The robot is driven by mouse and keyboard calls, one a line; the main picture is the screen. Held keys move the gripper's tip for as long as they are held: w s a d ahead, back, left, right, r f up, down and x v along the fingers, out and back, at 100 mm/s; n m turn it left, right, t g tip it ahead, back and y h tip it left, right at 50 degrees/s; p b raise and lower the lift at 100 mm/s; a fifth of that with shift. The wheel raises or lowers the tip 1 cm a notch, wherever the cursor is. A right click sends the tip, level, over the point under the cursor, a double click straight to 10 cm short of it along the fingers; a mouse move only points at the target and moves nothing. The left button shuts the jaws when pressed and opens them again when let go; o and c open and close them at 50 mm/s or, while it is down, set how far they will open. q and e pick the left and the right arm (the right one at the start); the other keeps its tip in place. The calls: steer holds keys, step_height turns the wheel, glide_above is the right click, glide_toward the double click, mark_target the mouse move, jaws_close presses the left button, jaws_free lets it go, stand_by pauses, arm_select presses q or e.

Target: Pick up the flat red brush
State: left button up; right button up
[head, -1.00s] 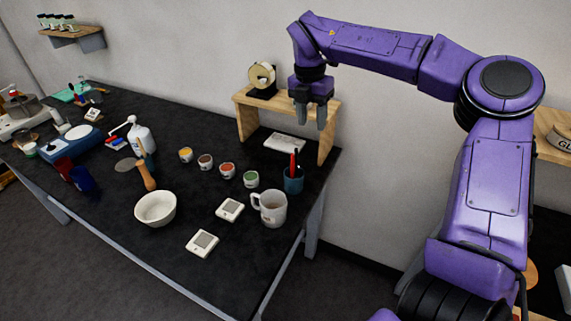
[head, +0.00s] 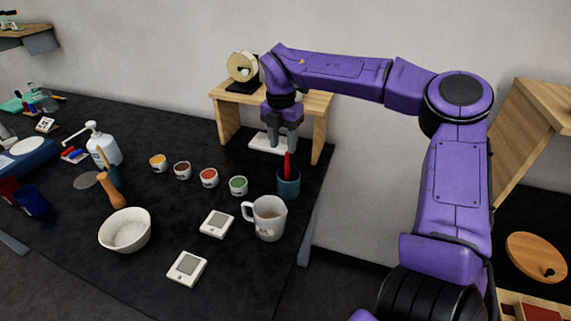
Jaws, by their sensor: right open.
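A red upright handle, likely the flat red brush (head: 287,165), stands in a teal cup (head: 289,187) near the right end of the black table. Its lower part is hidden inside the cup. My right gripper (head: 281,145) is open and empty, pointing down. In the picture it is just above the red handle, in front of the wooden stand. I cannot tell whether its fingers are level with the handle or behind it. My left gripper is not in view.
A white mug (head: 268,220) stands just in front of the cup. A wooden stand (head: 318,118) with a tape roll (head: 242,67) on it is behind. Small paint pots, including a green one (head: 238,186), line up to the left. A white bowl (head: 126,231) is further left.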

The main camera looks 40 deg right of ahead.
mark_target(287, 155)
steer(key=shift+s+d+f+p, duration=0.15)
steer(key=shift+s+f+p, duration=0.1)
steer(key=shift+f+p, duration=0.25)
steer(key=shift+s+d+f+p, duration=0.15)
steer(key=shift+s+f+p, duration=0.05)
steer(key=shift+f+p, duration=0.2)
step_height(287, 155, down, 3)
steer(key=shift+d+r, duration=0.1)
steer(key=shift+w+f, duration=0.15)
steer(key=shift+f, duration=0.15)
steer(key=shift+r, duration=0.1)
jaws_close()
steer(key=shift+r, duration=0.1)
